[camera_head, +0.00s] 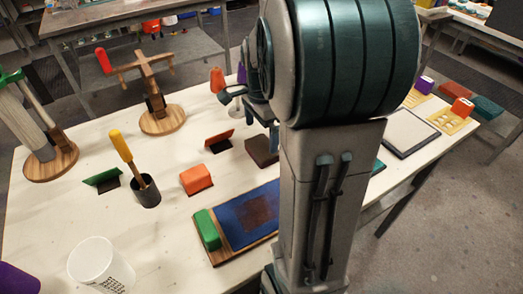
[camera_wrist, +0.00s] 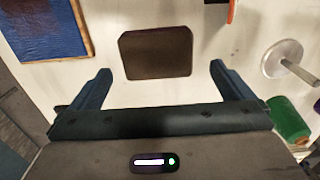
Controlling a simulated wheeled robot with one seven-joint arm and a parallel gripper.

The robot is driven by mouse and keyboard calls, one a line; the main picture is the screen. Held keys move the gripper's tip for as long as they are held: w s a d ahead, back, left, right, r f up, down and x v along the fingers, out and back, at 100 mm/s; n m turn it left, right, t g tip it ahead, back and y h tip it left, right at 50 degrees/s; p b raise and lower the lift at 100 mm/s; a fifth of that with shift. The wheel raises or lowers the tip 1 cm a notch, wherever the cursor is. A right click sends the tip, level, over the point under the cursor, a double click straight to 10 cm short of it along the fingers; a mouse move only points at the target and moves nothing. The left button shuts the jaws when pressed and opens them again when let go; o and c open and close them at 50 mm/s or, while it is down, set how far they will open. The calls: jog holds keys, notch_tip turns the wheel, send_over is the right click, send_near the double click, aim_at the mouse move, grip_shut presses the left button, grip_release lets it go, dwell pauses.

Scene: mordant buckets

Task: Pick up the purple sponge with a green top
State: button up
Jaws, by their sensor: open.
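I cannot make out a purple sponge with a green top for certain in either view. A green block (camera_head: 207,230) lies at the left end of the blue board; its sides are too small to tell their colour. My gripper (camera_wrist: 161,70) is open and empty. It hangs above the table near a dark brown block (camera_wrist: 156,52), which shows just beyond the gap between the fingers. That brown block (camera_head: 262,150) is partly hidden by my arm in the head view. A small purple block (camera_head: 425,84) sits at the far right.
An orange block (camera_head: 196,179), a dark cup with a yellow-handled tool (camera_head: 146,191) and a white cup (camera_head: 100,263) stand on the left. The blue board (camera_wrist: 40,28) is left of my gripper; a green spool (camera_wrist: 288,118) is right.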

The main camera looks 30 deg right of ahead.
aim_at(262, 147)
jog(key=f, duration=0.5)
jog(key=shift+s+f, duration=0.15)
jog(key=shift+s, duration=0.05)
jog(key=c, duration=0.9)
jog(key=shift+o, duration=0.2)
notch_tip(262, 147, up, 10)
jog(key=shift+o, duration=0.7)
